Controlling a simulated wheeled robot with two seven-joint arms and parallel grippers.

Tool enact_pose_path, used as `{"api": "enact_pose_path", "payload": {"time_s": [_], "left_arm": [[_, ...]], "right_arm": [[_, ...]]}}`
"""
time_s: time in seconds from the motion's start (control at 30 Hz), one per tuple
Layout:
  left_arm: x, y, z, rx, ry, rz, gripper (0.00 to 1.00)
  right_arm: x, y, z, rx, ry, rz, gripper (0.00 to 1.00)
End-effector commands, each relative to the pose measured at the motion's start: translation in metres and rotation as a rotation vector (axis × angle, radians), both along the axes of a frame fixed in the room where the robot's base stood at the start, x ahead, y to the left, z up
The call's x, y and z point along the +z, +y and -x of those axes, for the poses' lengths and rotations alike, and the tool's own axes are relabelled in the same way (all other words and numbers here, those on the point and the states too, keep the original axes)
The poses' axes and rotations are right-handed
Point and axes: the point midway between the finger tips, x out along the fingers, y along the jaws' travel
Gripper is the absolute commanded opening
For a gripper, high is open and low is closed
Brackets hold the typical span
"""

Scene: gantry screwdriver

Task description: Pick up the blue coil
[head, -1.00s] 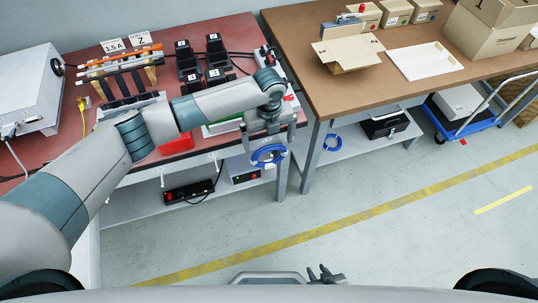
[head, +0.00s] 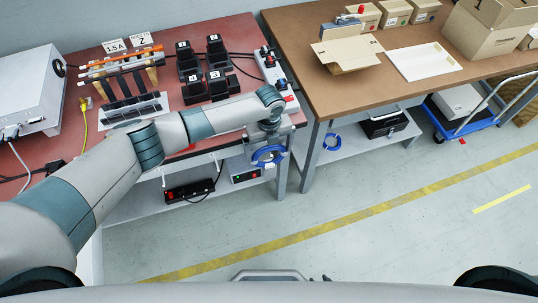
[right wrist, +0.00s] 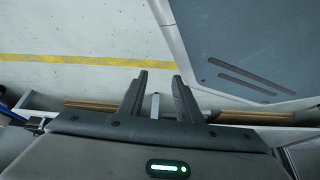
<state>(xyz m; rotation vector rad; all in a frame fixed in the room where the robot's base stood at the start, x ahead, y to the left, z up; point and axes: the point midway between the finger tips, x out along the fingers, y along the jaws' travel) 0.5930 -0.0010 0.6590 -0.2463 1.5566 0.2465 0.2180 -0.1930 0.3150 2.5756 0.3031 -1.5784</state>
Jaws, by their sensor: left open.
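A blue coil (head: 268,156), a ring with a pale middle, is at the front edge of the red-topped bench in the head view. My left gripper (head: 268,146) is open at this coil, its fingers reaching down around its upper part. I cannot tell whether they touch it. My right gripper (right wrist: 158,92) is open and empty over the floor in the right wrist view.
The red-topped bench (head: 50,150) holds several black blocks (head: 217,85), a rack with orange tools (head: 125,58) and a white box (head: 30,88). The brown table (head: 320,95) carries cartons and a white tray (head: 424,61). A blue cart (head: 455,127) stands at right. The front floor is clear.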

Motion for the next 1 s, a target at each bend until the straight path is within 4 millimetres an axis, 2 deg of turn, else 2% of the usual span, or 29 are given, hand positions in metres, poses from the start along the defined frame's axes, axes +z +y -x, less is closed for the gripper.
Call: {"api": "enact_pose_path", "payload": {"time_s": [0.23,0.37,0.4,0.77,1.0], "left_arm": [[0.000,0.000,0.000,0.000,0.000,0.000,1.00],[0.000,0.000,0.000,0.000,0.000,0.000,0.69],[0.000,0.000,0.000,0.000,0.000,0.000,0.65],[0.003,0.000,0.000,0.000,0.000,0.001,0.65],[0.024,0.000,-0.001,-0.001,-0.002,0.002,0.65]], "right_arm": [[0.003,0.000,-0.006,0.000,-0.011,0.000,0.31],[0.003,-0.001,-0.008,0.000,-0.014,-0.001,0.31],[0.003,-0.001,-0.008,0.000,-0.014,-0.001,0.31],[0.002,-0.001,-0.007,0.000,-0.012,-0.001,0.31],[0.002,0.002,-0.014,0.000,-0.033,-0.006,0.31]]}}
